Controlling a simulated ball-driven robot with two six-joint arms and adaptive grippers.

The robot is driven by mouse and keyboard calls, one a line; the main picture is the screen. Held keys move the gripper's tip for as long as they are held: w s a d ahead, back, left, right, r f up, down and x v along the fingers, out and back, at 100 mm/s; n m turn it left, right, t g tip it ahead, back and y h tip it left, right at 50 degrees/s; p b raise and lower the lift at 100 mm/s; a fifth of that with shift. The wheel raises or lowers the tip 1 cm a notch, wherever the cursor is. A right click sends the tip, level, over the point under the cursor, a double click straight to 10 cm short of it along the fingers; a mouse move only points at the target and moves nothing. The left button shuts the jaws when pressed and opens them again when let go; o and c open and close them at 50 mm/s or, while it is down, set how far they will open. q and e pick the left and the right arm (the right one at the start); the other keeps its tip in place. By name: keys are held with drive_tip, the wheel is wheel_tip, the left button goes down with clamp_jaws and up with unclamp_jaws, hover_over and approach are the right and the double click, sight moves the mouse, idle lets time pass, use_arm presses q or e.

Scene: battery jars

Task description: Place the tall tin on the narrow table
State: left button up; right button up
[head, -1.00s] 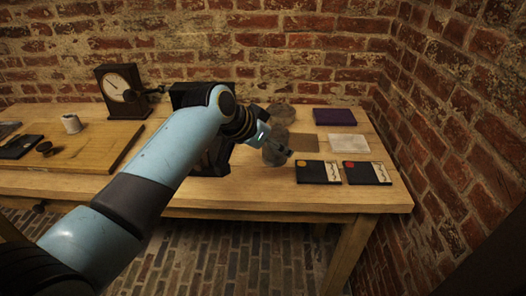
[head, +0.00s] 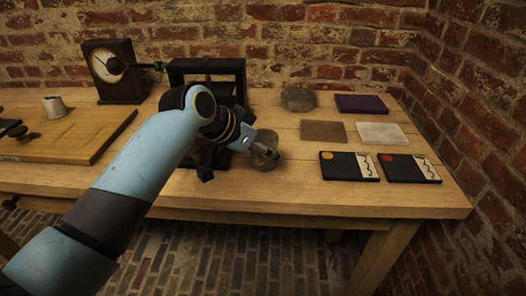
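My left gripper (head: 270,157) is over the middle of the wooden table (head: 420,199). Its fingers are at a greyish, see-through round jar (head: 264,141) and look closed on it, though they partly hide it. I cannot tell whether the jar touches the tabletop. A second grey round jar (head: 298,99) stands behind it, apart from the gripper. I cannot make out a clear tall tin or a separate narrow table. My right gripper is not in view.
A black frame (head: 207,66) stands behind my arm, with a dial instrument (head: 107,67) to its left. Dark cards (head: 340,166), a brown pad (head: 323,131), a white pad (head: 381,133) and a purple block (head: 362,103) lie right.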

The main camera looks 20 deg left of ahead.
use_arm(q)
drive_tip(key=shift+s+r, duration=0.1)
drive_tip(key=o, duration=1.3)
drive_tip(key=shift+a+r, duration=0.1)
drive_tip(key=shift+r, duration=0.05)
drive_tip(key=p+v, duration=0.2)
drive_tip(key=v, duration=0.9)
drive_tip(key=shift+s+a+r, duration=0.1)
drive_tip(key=shift+s+r, duration=0.1)
drive_tip(key=shift+s, duration=0.1)
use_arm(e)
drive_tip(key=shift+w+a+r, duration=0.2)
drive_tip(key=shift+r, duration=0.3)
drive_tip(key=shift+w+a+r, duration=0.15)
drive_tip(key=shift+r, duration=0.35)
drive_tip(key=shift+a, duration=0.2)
